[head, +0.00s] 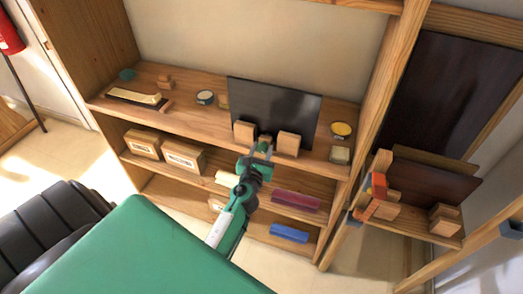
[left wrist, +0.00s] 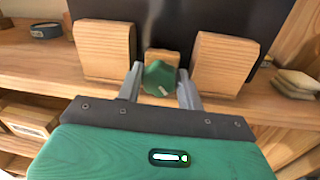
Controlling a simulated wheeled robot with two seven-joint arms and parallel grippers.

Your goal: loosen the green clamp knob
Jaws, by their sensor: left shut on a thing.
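The green clamp knob (left wrist: 160,78) sits between two upright wooden blocks (left wrist: 104,50) (left wrist: 221,64), in front of a smaller wooden block (left wrist: 162,57) and a dark panel (head: 272,108). My left gripper (left wrist: 161,84) is shut on the knob, with one finger at each side of it. A pale mark shows on the knob's face. In the head view my left gripper (head: 261,149) reaches the shelf edge from below, and the knob is small there and partly hidden by the gripper. My right gripper is not in view.
The wooden shelf (head: 180,96) carries a round tin (head: 205,97), a yellow-topped tin (head: 341,130) and a tray (head: 132,96). Boxes (head: 183,156) and coloured bars (head: 295,201) lie on lower shelves. An orange clamp (head: 376,186) stands at right.

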